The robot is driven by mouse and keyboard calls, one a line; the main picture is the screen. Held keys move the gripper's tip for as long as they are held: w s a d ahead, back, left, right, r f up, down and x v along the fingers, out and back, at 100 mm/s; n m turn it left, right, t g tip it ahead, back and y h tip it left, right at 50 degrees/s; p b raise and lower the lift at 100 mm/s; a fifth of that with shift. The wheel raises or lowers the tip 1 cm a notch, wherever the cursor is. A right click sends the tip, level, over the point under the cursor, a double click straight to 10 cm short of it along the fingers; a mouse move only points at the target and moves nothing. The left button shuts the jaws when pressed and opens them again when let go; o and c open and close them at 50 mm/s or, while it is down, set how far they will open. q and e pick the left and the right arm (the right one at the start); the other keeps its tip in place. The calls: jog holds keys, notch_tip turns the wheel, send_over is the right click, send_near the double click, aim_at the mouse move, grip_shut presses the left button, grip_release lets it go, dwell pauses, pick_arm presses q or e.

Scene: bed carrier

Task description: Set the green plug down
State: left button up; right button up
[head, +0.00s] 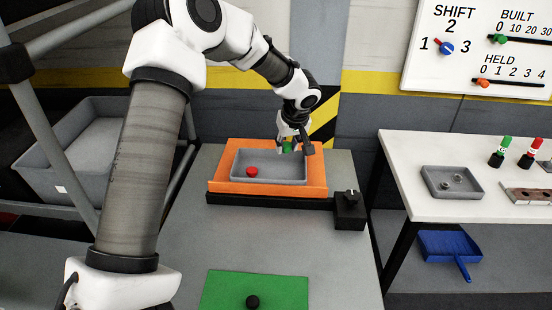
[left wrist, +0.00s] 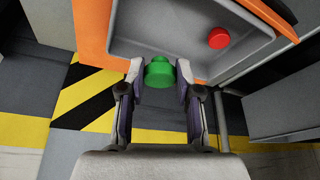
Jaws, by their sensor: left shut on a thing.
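The green plug (head: 287,147) is held between the fingers of my left gripper (head: 291,143), at the far right part of the grey tray (head: 280,181). In the left wrist view the green plug (left wrist: 159,72) sits between the two fingertips (left wrist: 160,68), over or just outside the tray's edge. I cannot tell whether it touches the tray. A red plug (head: 251,171) stands inside the tray, apart from the green one; it also shows in the left wrist view (left wrist: 218,38). My right gripper is not in view.
The tray rests on an orange base (head: 222,182) on a grey table (head: 285,245). A black box with a knob (head: 350,209) is at the right. A green mat (head: 223,290) with a black knob lies in front. A white table (head: 420,160) stands to the right.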

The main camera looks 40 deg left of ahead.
aim_at(285, 178)
pick_arm(q)
notch_tip(285, 178, down, 9)
jog(key=shift+s+d+r+p, duration=0.15)
jog(key=shift+r+p, duration=0.05)
jog(key=shift+p, duration=0.35)
jog(key=shift+d+f, duration=0.15)
jog(key=shift+d, duration=0.05)
jog(key=shift+a+f+b, duration=0.1)
jog(key=shift+f+b, duration=0.2)
jog(key=o, duration=0.8)
jog(key=shift+r, duration=0.15)
jog(key=v, duration=1.2)
jog(key=shift+b, duration=0.35)
jog(key=shift+s+r, duration=0.1)
